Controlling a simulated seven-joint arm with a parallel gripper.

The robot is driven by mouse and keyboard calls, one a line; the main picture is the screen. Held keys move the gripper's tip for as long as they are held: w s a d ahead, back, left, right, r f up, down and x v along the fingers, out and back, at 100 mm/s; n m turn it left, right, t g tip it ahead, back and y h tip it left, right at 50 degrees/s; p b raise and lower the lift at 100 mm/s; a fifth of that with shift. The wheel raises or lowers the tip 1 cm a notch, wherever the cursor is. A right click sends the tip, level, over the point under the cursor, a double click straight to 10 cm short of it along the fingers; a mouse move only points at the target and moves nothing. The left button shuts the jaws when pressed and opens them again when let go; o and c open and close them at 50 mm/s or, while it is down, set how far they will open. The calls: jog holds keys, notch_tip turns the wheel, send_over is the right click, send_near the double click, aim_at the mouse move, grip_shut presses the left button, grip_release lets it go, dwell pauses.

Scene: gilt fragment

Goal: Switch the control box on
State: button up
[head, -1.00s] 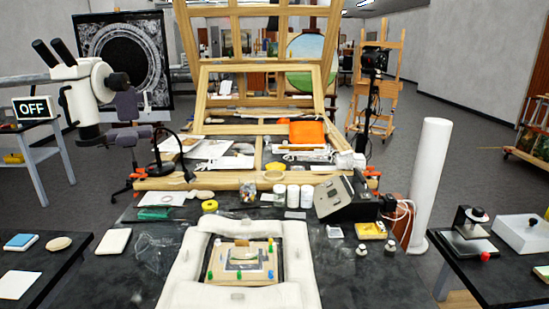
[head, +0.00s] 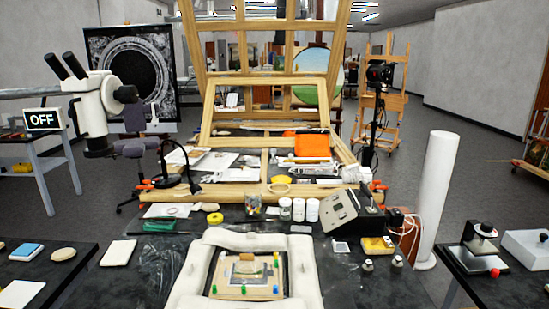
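A grey box with a sloped panel and dark sides (head: 352,212) stands at the right of the middle table, behind the padded frame. It looks like the control box; its switch is too small to make out. A white cable runs near its right side. A sign reading OFF (head: 43,119) stands at the far left. A pale box with a dark knob (head: 527,246) sits on the right-hand table, partly cut by the picture edge; I cannot tell whether it is the control box instead. My gripper is not in view.
A padded white frame (head: 205,262) surrounds a small wooden board (head: 246,291) at the front. A microscope (head: 95,105) stands left, a white roll (head: 438,190) right. Jars (head: 298,209), a yellow block (head: 377,245) and small weights (head: 368,264) lie near the grey box.

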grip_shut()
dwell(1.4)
